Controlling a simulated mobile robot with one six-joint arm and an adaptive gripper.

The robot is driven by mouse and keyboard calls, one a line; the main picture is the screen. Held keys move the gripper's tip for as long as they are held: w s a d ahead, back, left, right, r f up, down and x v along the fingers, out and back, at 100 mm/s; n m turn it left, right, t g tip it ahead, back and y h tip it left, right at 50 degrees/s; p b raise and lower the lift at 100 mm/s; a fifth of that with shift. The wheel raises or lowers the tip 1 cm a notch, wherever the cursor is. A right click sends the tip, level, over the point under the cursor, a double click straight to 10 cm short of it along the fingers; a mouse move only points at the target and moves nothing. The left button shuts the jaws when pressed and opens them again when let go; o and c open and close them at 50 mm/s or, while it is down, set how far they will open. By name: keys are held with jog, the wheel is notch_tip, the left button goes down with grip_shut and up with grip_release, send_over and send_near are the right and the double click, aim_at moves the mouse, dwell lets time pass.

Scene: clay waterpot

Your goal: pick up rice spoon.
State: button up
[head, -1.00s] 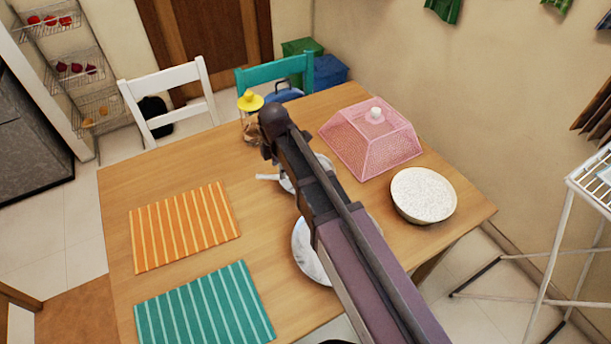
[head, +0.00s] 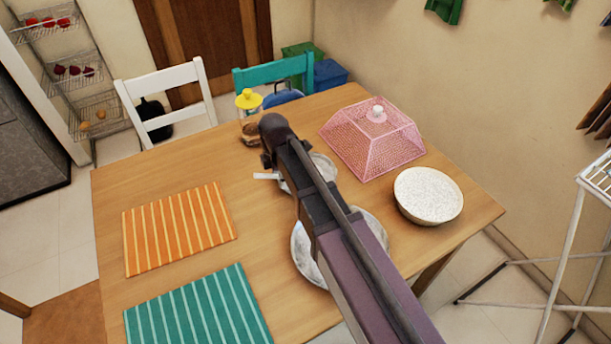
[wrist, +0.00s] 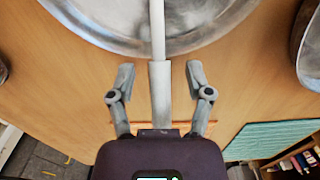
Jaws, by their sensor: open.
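The rice spoon's pale handle (head: 266,176) sticks out to the left from a round metal plate (head: 327,165) on the wooden table. In the wrist view the handle (wrist: 159,95) runs straight up between the fingers and over the shiny plate (wrist: 100,18). My gripper (wrist: 159,78) is open, with one finger on each side of the handle and a gap visible on both sides. I cannot tell how far the fingers are above it. The spoon's head is not visible, and my arm covers part of the plate in the head view.
A larger metal dish (head: 303,255) lies partly under my arm. A pink mesh cover (head: 365,145) and speckled bowl (head: 428,196) stand right; a yellow-lidded jar (head: 248,103) stands behind. Orange (head: 180,228) and teal (head: 195,312) mats lie left, with bare table around them.

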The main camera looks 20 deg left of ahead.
jog(key=shift+c, duration=0.2)
grip_shut()
jog(key=shift+r, duration=0.15)
dwell(0.3)
notch_tip(320, 180, up, 3)
jog(key=p, duration=0.3)
jog(key=shift+r+p, duration=0.2)
jog(key=shift+p, duration=0.1)
jog(key=s+d, duration=0.3)
jog(key=s, duration=0.1)
jog(key=s+d+r+p, duration=0.1)
jog(key=s+d, duration=0.2)
jog(key=s, duration=0.1)
jog(key=s+d, duration=0.3)
jog(key=s, duration=0.1)
jog(key=shift+s+d+r, duration=0.15)
jog(key=shift+s+d, duration=0.15)
jog(key=shift+s, duration=0.1)
